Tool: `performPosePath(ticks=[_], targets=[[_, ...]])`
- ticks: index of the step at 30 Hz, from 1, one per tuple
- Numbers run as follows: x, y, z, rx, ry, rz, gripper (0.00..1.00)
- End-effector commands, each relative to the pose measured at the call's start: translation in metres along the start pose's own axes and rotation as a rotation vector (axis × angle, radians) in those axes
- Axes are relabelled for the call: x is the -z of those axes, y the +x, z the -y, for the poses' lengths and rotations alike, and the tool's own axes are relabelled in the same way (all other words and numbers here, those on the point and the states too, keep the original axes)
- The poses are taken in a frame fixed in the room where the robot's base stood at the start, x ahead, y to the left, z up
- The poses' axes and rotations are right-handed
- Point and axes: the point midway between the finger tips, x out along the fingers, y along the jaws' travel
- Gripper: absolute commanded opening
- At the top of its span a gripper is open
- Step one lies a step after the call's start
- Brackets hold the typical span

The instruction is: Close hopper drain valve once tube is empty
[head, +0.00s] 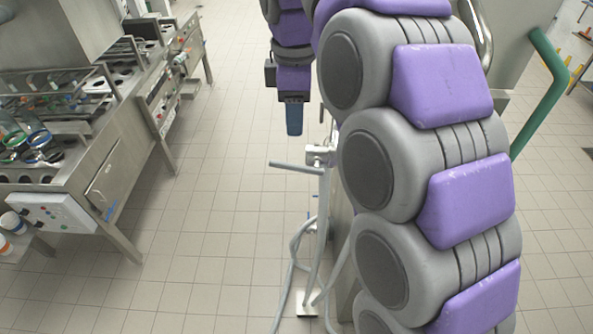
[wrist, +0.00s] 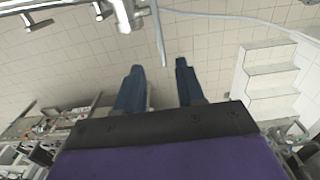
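A metal valve (head: 320,155) with a long grey lever (head: 294,166) sticking out to the left stands beside my arm in the head view. My gripper (head: 294,132) points down above the lever, its blue fingers seen nearly edge-on. In the wrist view my gripper (wrist: 160,66) has its two blue fingers apart with nothing held between them. A thin grey bar, apparently the lever (wrist: 158,36), reaches down toward the gap between the fingertips; its depth is unclear. Metal valve fittings (wrist: 122,14) show at the top left. Whether the tube holds anything cannot be seen.
A grey hose (head: 291,265) runs down to the floor below the valve. A steel workbench (head: 110,165) with a control box (head: 50,218) and jars stands at the left. White steps (wrist: 270,70) show in the wrist view. The tiled floor between bench and valve is clear.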

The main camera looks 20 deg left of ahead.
Motion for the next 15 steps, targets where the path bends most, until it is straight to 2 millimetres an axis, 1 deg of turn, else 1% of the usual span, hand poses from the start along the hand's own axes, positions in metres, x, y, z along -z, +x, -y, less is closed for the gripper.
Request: performPosePath(ticks=[1, 4, 9, 11, 15], targets=[[0.004, 0.013, 0.0, 0.002, -0.003, 0.003, 0.38], [0.007, 0.025, 0.0, 0.003, -0.004, 0.005, 0.38], [-0.002, 0.051, 0.003, 0.004, -0.003, -0.001, 0.38], [-0.007, 0.052, 0.003, 0.003, -0.001, -0.002, 0.38], [-0.016, 0.066, 0.006, 0.003, -0.002, -0.008, 0.38]])
